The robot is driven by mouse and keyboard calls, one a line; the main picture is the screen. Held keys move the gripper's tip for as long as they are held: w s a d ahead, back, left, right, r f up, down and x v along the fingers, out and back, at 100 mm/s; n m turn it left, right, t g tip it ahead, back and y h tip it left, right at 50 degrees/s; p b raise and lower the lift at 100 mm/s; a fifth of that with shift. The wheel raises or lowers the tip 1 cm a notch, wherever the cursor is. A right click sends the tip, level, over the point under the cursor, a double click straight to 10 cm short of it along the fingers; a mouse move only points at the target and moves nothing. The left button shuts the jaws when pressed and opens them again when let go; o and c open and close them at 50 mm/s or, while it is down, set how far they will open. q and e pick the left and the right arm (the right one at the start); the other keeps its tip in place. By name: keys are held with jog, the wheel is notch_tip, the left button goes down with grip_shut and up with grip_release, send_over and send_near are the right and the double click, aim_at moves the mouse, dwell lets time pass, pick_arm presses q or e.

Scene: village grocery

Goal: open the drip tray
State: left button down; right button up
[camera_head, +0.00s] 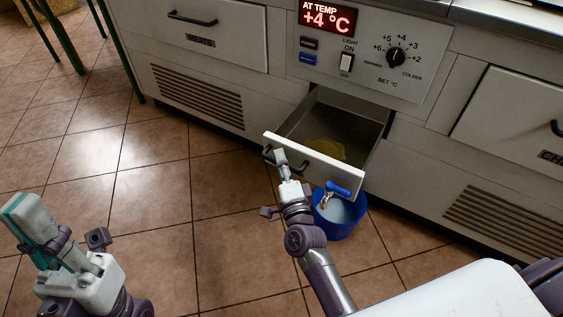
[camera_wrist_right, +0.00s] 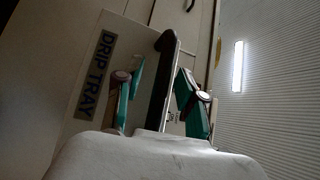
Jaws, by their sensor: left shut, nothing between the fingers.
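The drip tray (camera_head: 313,166) is a drawer with a white front, pulled well out of the counter below the control panel. A yellowish patch shows on its grey floor. Its label and black handle (camera_wrist_right: 161,85) show in the right wrist view. My left gripper (camera_head: 25,225) is shut and empty over the floor at the lower left, away from the drawer.
A blue bucket (camera_head: 339,226) with whitish contents stands on the floor under the drawer front. A blue-handled item (camera_head: 338,190) shows at its rim. Vent grilles (camera_head: 197,96) and closed drawers flank the drip tray. Green legs stand at the upper left.

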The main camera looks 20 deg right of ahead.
jog(key=s+f, duration=0.1)
jog(key=s, duration=1.1)
jog(key=shift+a+f, duration=0.25)
jog(key=shift+a, duration=0.05)
jog(key=shift+w, duration=0.1)
